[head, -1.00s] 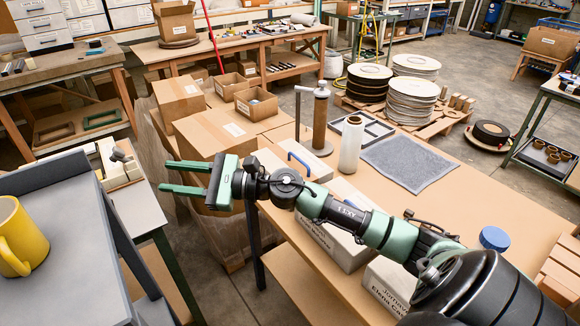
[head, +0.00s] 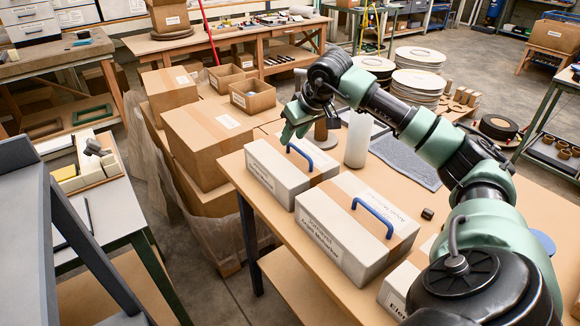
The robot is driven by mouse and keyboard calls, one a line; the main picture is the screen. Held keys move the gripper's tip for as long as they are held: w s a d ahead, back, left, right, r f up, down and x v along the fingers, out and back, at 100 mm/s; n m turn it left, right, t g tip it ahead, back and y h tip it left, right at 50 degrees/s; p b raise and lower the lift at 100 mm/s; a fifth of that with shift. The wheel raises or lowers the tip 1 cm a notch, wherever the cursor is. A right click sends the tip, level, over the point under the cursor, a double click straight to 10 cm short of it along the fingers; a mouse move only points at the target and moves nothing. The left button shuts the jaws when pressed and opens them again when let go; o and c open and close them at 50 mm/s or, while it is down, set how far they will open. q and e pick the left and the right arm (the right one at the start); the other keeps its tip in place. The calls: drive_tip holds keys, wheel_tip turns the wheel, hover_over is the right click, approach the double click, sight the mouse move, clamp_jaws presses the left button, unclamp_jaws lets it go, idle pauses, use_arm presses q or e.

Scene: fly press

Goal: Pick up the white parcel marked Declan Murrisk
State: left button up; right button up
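Several white parcels are on the bench. The far one (head: 272,176) has an arched blue handle (head: 300,157) and small print on its front that I cannot read. The middle one (head: 335,245) also has a blue handle (head: 373,217); its printed name is hard to read but looks different from Declan Murrisk. A third (head: 397,292), partly hidden by my arm, begins "Elen". My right gripper (head: 292,133) points down close above the far parcel's handle, seen nearly edge-on. I cannot tell its opening or whether it touches the handle. My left gripper is out of view.
Brown cardboard boxes (head: 205,140) are stacked left of the bench. A small dark cylinder (head: 427,213) stands on the bench right of the middle parcel.

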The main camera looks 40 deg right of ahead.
sight(290, 143)
drive_tip(key=shift+p+x, duration=0.4)
drive_tip(key=shift+x, duration=1.9)
drive_tip(key=shift+s+d, duration=0.1)
drive_tip(key=shift+s, duration=0.1)
clamp_jaws()
drive_tip(key=shift+w+r, duration=0.1)
drive_tip(key=shift+w, duration=0.05)
